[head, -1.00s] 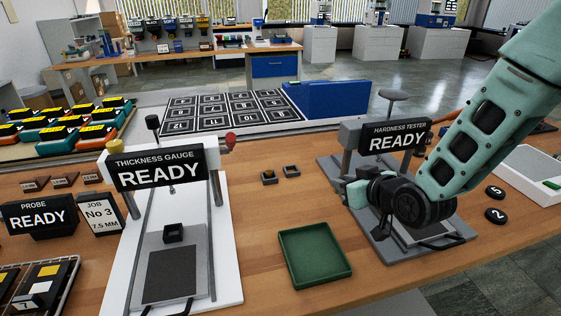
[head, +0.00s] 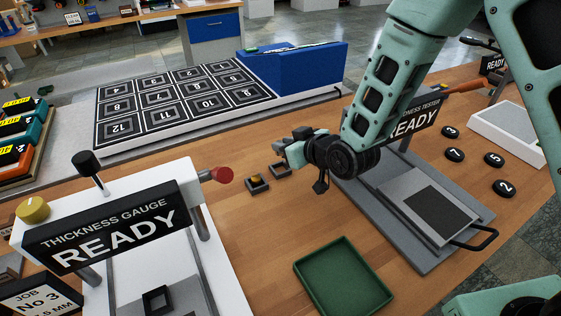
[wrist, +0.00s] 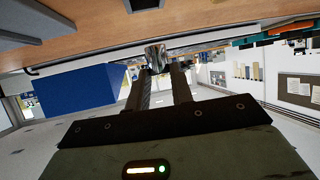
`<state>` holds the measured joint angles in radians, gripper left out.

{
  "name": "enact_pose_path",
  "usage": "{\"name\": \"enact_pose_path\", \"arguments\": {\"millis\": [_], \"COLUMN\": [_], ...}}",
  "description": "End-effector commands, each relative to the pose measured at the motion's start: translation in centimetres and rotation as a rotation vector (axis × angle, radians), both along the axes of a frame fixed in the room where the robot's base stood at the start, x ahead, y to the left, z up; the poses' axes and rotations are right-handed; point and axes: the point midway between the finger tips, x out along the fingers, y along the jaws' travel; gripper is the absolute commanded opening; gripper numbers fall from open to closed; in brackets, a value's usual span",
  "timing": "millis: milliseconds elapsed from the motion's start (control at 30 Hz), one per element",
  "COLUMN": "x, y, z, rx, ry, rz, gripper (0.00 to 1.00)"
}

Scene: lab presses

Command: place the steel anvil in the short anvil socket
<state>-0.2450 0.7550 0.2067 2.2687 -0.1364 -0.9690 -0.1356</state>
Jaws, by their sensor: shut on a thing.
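The steel anvil (wrist: 155,56), a small shiny cylinder, is between my fingertips in the wrist view. My gripper (head: 287,151) is shut on it and holds it above the table, just behind and above two small dark square sockets. I cannot read which socket is the short one. A dark square piece at the top edge of the wrist view (wrist: 145,5) looks like a socket; the anvil is apart from it.
The thickness gauge (head: 105,225) stands at left, its red knob (head: 222,175) close to the sockets. The hardness tester (head: 400,192) stands at right, under my arm. A green tray (head: 343,278) lies in front. A numbered board (head: 180,100) and a blue block (head: 300,70) are behind.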

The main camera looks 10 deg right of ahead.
Motion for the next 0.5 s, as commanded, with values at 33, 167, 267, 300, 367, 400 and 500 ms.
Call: {"name": "enact_pose_path", "arguments": {"millis": [33,167,267,300,367,400,500], "x": [0.0,0.0,0.0,0.0,-0.1,-0.1,-0.1], "y": [0.0,0.0,0.0,0.0,0.0,0.1,0.1], "z": [-0.7,-1.9,-2.6,-3.1,-4.0,-4.5,-5.7], "rx": [0.000,0.000,0.000,0.001,0.000,0.001,0.000], "ry": [0.001,0.000,0.000,0.002,0.002,0.002,0.001], "rz": [0.000,0.000,0.000,0.000,0.000,0.000,0.002], "gripper": [0.00,0.00,0.00,0.00,0.00,0.00,0.00]}}
